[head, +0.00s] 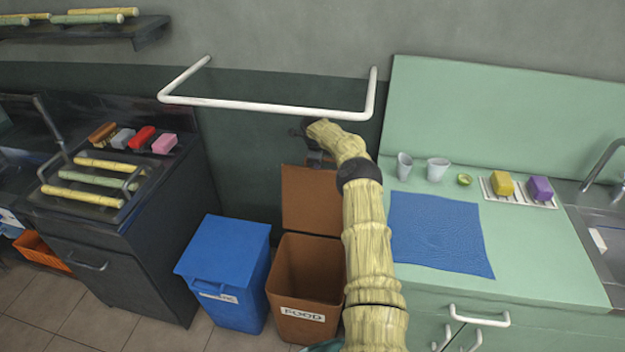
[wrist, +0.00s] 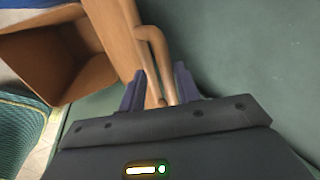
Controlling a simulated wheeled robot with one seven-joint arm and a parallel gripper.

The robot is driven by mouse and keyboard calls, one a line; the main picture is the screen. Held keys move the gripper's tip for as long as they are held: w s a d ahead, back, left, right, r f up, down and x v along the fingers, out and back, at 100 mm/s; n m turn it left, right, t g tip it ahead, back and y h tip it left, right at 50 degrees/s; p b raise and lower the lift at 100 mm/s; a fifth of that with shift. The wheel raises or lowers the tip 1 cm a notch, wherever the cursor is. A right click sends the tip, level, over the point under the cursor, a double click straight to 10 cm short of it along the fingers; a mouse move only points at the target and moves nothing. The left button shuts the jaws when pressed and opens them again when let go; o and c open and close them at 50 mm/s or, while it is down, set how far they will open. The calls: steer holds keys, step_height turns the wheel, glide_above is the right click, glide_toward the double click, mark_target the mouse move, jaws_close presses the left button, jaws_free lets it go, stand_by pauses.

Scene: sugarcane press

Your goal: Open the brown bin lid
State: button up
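The brown bin (head: 306,272), labelled FOOD, stands on the floor with its inside showing. Its brown lid (head: 311,200) is swung up and stands roughly upright at the back, near the wall. In the wrist view the lid (wrist: 112,40) and its curved handle (wrist: 156,48) run down toward my fingers. My gripper (wrist: 160,75) is at the lid's handle, its two fingers apart with the lower end of the handle between them. Whether the fingers touch it cannot be told. In the head view my gripper is mostly hidden behind my arm, by the lid's upper edge.
A blue bin (head: 225,270) with its lid shut stands left of the brown bin. A white wall rail (head: 270,106) is above. A green counter (head: 540,255) with a blue cloth (head: 438,234) and cups is at right; a dark cabinet (head: 120,225) is at left.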

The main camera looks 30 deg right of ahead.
steer(key=s+a+b, duration=0.2)
steer(key=s+a, duration=0.4)
steer(key=s, duration=0.3)
steer(key=shift+a, duration=0.35)
steer(key=shift+c, duration=0.4)
steer(key=shift+w, duration=0.1)
steer(key=c, duration=0.4)
steer(key=shift+w+a+r, duration=0.1)
steer(key=shift+a+r, duration=0.1)
steer(key=shift+a, duration=0.05)
jaws_close()
steer(key=w+a+r+n+t, duration=0.1)
steer(key=a+r+n+t, duration=0.4)
steer(key=a+r+n, duration=0.5)
steer(key=s+a+r+n+y, duration=0.25)
steer(key=s+a+n, duration=0.4)
steer(key=a, duration=0.35)
steer(key=s+a+f+n+g, duration=0.1)
steer(key=s+n+g, duration=0.5)
steer(key=s, duration=2.2)
steer(key=n, duration=0.3)
steer(key=shift+s+a+f, duration=0.2)
steer(key=shift+s+a, duration=0.05)
